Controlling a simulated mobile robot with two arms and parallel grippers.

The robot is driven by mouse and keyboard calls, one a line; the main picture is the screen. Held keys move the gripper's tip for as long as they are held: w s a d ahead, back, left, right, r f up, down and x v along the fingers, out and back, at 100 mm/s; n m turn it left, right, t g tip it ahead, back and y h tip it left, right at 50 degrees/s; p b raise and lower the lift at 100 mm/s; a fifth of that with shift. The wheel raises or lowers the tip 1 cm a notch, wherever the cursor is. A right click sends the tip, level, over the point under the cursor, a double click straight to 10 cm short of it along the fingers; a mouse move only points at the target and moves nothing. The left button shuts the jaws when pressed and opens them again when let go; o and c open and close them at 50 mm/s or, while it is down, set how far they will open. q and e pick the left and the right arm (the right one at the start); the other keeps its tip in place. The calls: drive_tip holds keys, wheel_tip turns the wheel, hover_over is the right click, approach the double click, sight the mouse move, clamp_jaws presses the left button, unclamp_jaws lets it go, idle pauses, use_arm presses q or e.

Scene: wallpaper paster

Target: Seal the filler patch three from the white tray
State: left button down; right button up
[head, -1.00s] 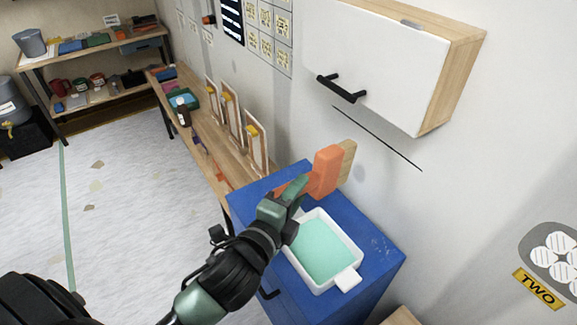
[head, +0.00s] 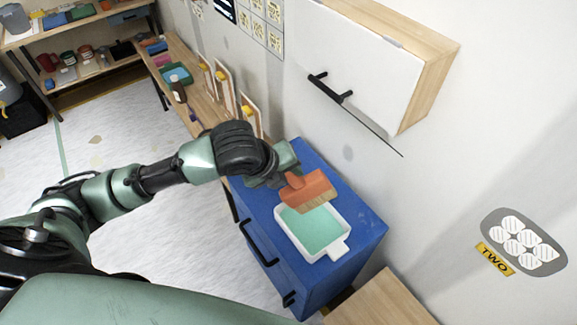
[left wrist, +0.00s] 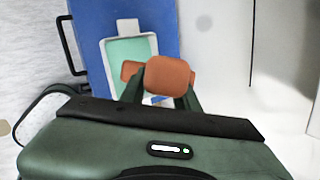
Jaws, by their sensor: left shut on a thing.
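My left gripper (head: 284,176) is shut on the handle of an orange brush (head: 312,187) with tan bristles pointing down. The brush is over the back part of the white tray (head: 342,247), which holds pale green liquid. I cannot tell whether the bristles touch the liquid. The left wrist view shows the brush's orange end (left wrist: 168,76) between the fingers, with the tray (left wrist: 127,26) beyond. A grey wall plate with white hatched discs (head: 524,242) has a yellow label reading TWO. No patch marked three is seen. My right gripper is not in view.
The tray stands on a blue cabinet (head: 365,232) against the wall. A white-fronted wall cupboard (head: 360,55) hangs above it. A wooden bench (head: 205,100) with framed boards is behind, and a wooden surface (head: 385,300) is at the front right.

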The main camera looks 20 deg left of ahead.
sight(289, 183)
use_arm(q)
drive_tip(key=shift+d+f, duration=0.1)
drive_tip(key=shift+f, duration=0.6)
drive_tip(key=shift+w+f+b, duration=0.1)
drive_tip(key=shift+f+b, duration=0.6)
drive_tip(key=shift+f, duration=3.1)
drive_tip(key=shift+f, duration=1.5)
drive_tip(key=shift+r, duration=4.25)
drive_tip(key=shift+r, duration=2)
